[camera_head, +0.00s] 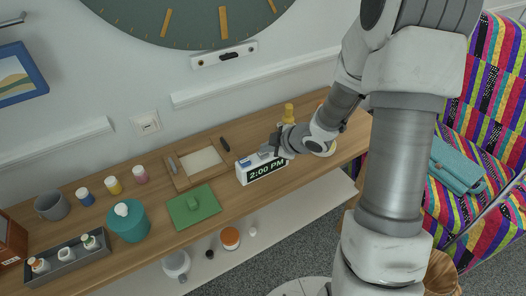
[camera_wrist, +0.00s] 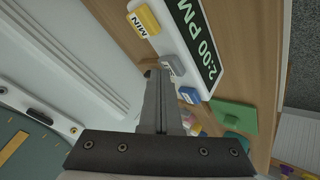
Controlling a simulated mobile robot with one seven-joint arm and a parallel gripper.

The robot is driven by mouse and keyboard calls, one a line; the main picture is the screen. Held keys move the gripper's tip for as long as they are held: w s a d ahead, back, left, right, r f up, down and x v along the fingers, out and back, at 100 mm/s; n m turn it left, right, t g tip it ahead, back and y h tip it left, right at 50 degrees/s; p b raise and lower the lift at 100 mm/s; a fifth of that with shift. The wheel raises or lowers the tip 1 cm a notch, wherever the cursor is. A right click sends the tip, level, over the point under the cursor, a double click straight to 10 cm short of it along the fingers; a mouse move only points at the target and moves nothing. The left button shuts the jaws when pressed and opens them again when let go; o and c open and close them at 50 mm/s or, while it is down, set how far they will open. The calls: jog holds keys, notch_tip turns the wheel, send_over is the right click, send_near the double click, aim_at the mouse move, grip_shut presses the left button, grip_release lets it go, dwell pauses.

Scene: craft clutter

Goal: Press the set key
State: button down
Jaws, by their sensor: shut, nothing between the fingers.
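A white digital clock (camera_head: 263,172) reading 2:00 PM stands on the wooden shelf; its display also fills the top of the wrist view (camera_wrist: 196,40). Its top carries a yellow key marked MIN (camera_wrist: 144,20), a grey key (camera_wrist: 174,64) in the middle and a blue key (camera_wrist: 189,95). The labels on the grey and blue keys are not readable, so I cannot tell which is the set key. My gripper (camera_wrist: 158,74) is shut and empty, its tips right beside the grey key; touching or not is unclear. In the head view my gripper (camera_head: 274,147) is over the clock's top.
Small paint jars (camera_head: 113,185) and a grey mug (camera_head: 51,205) stand further left. A yellow bottle (camera_head: 288,113) stands behind my wrist.

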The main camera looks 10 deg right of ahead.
aim_at(267, 154)
jog(key=shift+r+p, duration=0.45)
jog(key=shift+r, duration=0.15)
jog(key=shift+r, duration=0.15)
notch_tip(267, 154, up, 5)
jog(key=p, duration=0.5)
jog(key=shift+d, duration=0.1)
dwell(0.4)
jog(key=s+d+r+m+h, duration=0.3)
jog(key=r+m, duration=0.1)
jog(key=r, duration=0.4)
jog(key=s+d+r+m+h, duration=0.3)
jog(key=s+r+m+h, duration=0.1)
jog(key=r, duration=0.4)
jog(key=s+a+r+m+g+y, duration=0.1)
jog(key=s+a+r+m, duration=0.2)
jog(key=s, duration=0.6)
jog(key=s+a+r+m+g+y, duration=0.1)
jog(key=s+a+r+m, duration=0.2)
jog(key=s, duration=0.7)
jog(key=shift+a+m, duration=0.5)
